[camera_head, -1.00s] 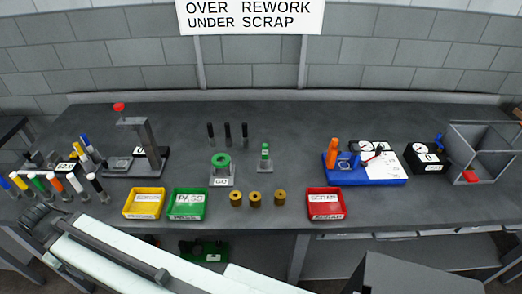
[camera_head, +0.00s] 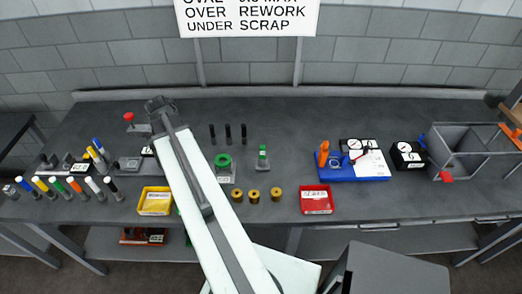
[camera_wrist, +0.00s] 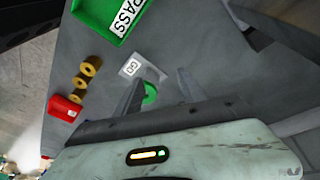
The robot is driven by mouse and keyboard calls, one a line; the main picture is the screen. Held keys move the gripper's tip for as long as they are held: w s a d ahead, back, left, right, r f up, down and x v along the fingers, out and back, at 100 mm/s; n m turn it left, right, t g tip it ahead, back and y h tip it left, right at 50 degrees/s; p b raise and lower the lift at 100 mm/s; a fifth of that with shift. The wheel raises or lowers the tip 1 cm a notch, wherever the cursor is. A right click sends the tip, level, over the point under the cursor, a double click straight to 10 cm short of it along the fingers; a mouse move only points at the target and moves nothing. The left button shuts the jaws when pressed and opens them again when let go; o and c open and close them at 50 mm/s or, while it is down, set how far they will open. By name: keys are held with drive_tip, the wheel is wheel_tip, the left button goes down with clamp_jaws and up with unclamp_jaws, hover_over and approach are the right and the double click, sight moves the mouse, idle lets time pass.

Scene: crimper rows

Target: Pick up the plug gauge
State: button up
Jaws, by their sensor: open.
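The upright green-topped piece on a small grey base (camera_head: 262,157), which looks like the plug gauge, stands right of the green ring (camera_head: 223,161) in the head view. The ring sits on a grey plate labelled GO. My gripper (camera_head: 160,104) is over the table's left back part, left of both. In the wrist view my gripper (camera_wrist: 158,88) is open with nothing held. The green ring (camera_wrist: 150,93) shows beyond and between its fingers, partly hidden by a finger. I cannot make out the upright green-topped piece in the wrist view.
Several brass cylinders (camera_head: 254,195) stand in front of the ring. Black pins (camera_head: 228,133) stand behind it. A yellow tray (camera_head: 155,201), a red tray (camera_head: 317,199) and a blue tray (camera_head: 352,167) lie around. My arm mostly hides the green PASS tray, clear in the wrist view (camera_wrist: 92,12).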

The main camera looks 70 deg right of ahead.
drive_tip(key=s+d+m+g, duration=0.1)
drive_tip(key=s+d+m, duration=0.3)
drive_tip(key=s+d, duration=0.3)
drive_tip(key=r+m+g, duration=0.1)
drive_tip(key=m, duration=0.6)
hover_over(262, 150)
drive_tip(key=w, duration=0.3)
drive_tip(key=shift+y, duration=0.3)
drive_tip(key=b+x, duration=0.7)
drive_tip(key=x, duration=0.1)
drive_tip(key=shift+f+b, duration=0.1)
drive_tip(key=shift+b, duration=0.2)
drive_tip(key=shift+r, duration=0.2)
clamp_jaws()
